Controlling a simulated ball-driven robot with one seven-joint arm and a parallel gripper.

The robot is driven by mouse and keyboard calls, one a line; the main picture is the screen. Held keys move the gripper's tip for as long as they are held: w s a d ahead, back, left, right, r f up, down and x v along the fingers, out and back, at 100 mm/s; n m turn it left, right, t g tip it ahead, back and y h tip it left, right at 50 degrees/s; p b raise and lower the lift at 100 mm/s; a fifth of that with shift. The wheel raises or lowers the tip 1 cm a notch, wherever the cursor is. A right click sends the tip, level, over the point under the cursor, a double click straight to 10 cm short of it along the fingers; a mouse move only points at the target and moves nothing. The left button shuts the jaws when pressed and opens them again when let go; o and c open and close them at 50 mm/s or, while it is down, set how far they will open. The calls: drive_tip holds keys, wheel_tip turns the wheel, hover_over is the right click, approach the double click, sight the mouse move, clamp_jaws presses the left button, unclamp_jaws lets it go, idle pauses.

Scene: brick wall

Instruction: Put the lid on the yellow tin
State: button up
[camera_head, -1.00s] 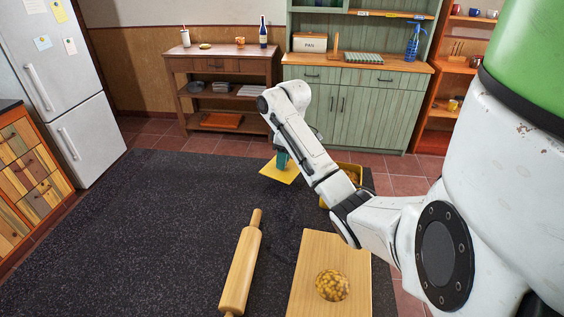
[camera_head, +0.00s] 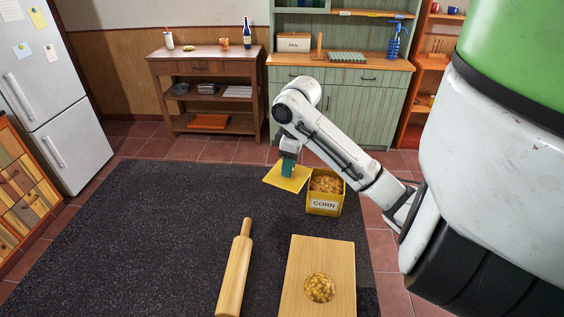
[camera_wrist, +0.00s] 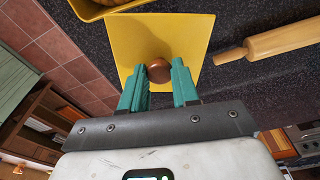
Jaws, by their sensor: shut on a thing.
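The yellow tin (camera_head: 324,205), labelled CORN, stands open at the far right of the dark counter, filled with corn-like pieces. Its edge shows at the top left of the wrist view (camera_wrist: 92,12). The flat square yellow lid (camera_head: 272,180) is just left of the tin in the head view, apart from it or nearly so. My gripper (camera_wrist: 158,72) is shut on the lid's round brown knob (camera_wrist: 159,71), with a teal finger on each side. In the head view my gripper (camera_head: 288,167) is above the lid. The lid's height over the counter is hard to tell.
A rolling pin (camera_head: 236,272) lies on the counter in front. A wooden board (camera_head: 328,256) with a round patch of corn pieces (camera_head: 319,288) lies to its right. The left part of the dark counter (camera_head: 130,240) is clear.

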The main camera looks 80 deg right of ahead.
sight(296, 180)
drive_tip(key=shift+s+a+r, duration=0.3)
drive_tip(key=shift+s+a, duration=0.2)
drive_tip(key=shift+s, duration=0.05)
drive_tip(key=shift+s+a+r, duration=0.3)
drive_tip(key=shift+s+a, duration=0.2)
drive_tip(key=shift+s, duration=0.05)
drive_tip(key=shift+s+d+b, duration=0.15)
drive_tip(key=shift+s+b, duration=0.15)
drive_tip(key=shift+b, duration=0.15)
drive_tip(key=s+d+r+n+b, duration=0.3)
drive_tip(key=s+d+b, duration=0.1)
drive_tip(key=s+b, duration=0.35)
drive_tip(key=f+b, duration=0.2)
drive_tip(key=f, duration=0.1)
drive_tip(key=s+f+b, duration=0.1)
drive_tip(key=f+b, duration=0.1)
drive_tip(key=shift+p, duration=0.45)
idle(1.2)
drive_tip(key=shift+f, duration=0.75)
idle(1.2)
